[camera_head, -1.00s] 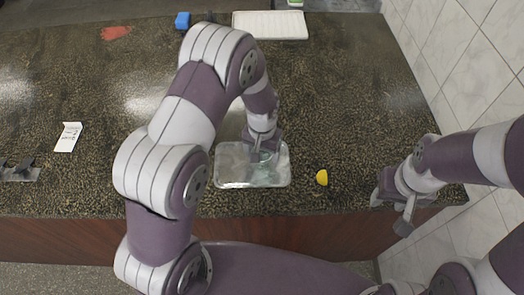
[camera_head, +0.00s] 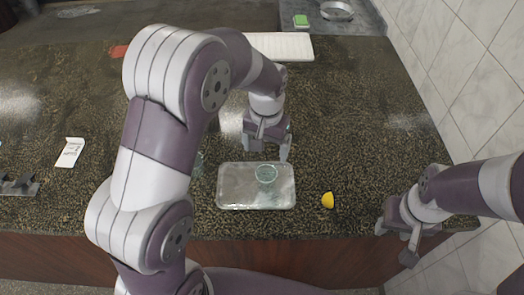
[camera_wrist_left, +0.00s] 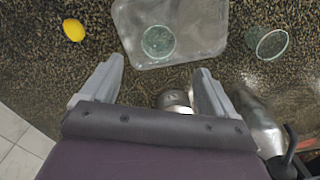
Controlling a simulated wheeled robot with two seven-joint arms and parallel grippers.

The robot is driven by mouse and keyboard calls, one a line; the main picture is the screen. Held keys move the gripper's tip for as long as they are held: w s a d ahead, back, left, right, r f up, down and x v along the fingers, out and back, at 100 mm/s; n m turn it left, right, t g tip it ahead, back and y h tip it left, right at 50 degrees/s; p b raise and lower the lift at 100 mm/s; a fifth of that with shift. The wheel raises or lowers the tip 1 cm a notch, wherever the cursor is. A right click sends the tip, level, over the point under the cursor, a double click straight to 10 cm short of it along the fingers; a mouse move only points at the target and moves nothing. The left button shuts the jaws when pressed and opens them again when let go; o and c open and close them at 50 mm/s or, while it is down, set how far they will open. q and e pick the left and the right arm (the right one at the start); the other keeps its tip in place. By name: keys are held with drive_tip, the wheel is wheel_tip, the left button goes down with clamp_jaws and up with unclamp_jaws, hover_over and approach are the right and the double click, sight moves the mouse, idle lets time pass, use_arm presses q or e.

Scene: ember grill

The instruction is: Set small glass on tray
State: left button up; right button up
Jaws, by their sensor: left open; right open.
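A small clear glass (camera_head: 266,174) stands on the clear shallow tray (camera_head: 228,201), right of its middle. In the left wrist view the glass (camera_wrist_left: 158,42) is seen from above inside the tray (camera_wrist_left: 205,14). My left gripper (camera_head: 265,153) is open and empty, just beyond the tray's far edge and apart from the glass. Its two spread fingers also show in the left wrist view (camera_wrist_left: 152,85). My right gripper (camera_head: 398,236) is open and empty at the counter's front edge, right of the tray.
A second, wider glass (camera_wrist_left: 268,42) stands beside the tray; my left arm mostly hides it in the head view. A yellow lemon piece (camera_head: 328,200) lies right of the tray. Shiny metal vessels (camera_wrist_left: 258,125) are near my left fingers. A white board (camera_head: 285,46) lies farther back.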

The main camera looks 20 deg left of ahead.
use_arm(q)
drive_tip(key=s+a, duration=0.2)
drive_tip(key=s, duration=0.4)
drive_tip(key=s+a+n+t, duration=0.1)
drive_tip(key=s+a, duration=0.2)
drive_tip(key=s, duration=0.4)
drive_tip(key=shift+s+a, duration=0.25)
drive_tip(key=shift+a, duration=0.1)
